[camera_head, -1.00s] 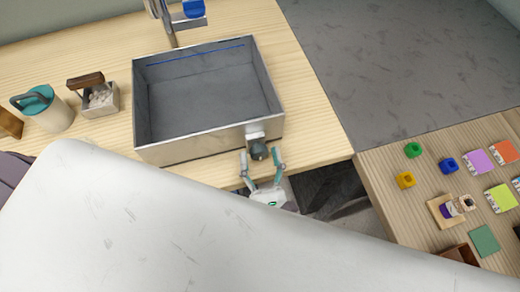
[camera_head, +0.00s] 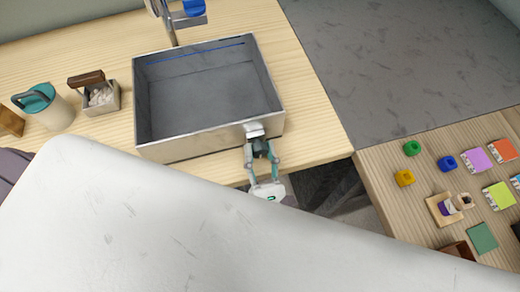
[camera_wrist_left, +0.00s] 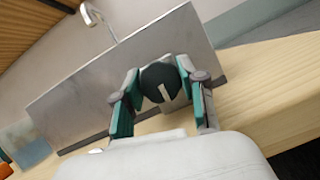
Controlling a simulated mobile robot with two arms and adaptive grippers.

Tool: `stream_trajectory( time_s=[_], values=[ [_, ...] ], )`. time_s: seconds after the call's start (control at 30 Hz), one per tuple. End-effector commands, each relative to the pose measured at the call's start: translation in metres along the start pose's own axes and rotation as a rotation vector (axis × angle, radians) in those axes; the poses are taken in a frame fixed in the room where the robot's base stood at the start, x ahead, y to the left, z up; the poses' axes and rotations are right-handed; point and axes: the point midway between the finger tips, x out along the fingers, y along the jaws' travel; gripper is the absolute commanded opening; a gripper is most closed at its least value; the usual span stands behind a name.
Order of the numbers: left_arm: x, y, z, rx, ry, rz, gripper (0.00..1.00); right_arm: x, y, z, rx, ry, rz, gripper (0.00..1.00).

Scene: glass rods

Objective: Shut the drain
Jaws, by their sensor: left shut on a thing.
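A grey box-shaped basin (camera_head: 190,148) stands on the wooden counter in the head view. A dark round drain knob (camera_head: 259,146) sits on a white fitting (camera_head: 255,131) at the basin's front wall, near its right corner. My left gripper (camera_head: 262,157) is shut on the knob, with its fingers on either side of it. In the left wrist view the knob (camera_wrist_left: 160,82) shows a pale bar on its face and lies between the fingers of my left gripper (camera_wrist_left: 158,90). The inside of the drain is hidden. My right gripper is not in view.
A tap (camera_head: 168,22) with a blue item (camera_head: 194,7) stands behind the basin. A teal-lidded jug (camera_head: 42,106) and a small wooden-handled caddy (camera_head: 97,93) stand to its left. A lower table (camera_head: 440,165) at right holds several coloured blocks and cards.

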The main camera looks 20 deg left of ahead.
Motion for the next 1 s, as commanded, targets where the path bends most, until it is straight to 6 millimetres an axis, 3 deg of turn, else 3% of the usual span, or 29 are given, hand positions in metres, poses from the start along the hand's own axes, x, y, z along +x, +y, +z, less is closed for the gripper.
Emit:
stream_trajectory(
  time_s=[0.37,1.0],
  values=[
    [0.002,0.002,0.006,0.209,0.000,-0.086,0.06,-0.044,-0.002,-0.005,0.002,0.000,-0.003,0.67],
    [0.003,0.003,0.007,0.769,0.001,-0.318,0.06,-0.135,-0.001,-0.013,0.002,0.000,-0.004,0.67]
  ],
)
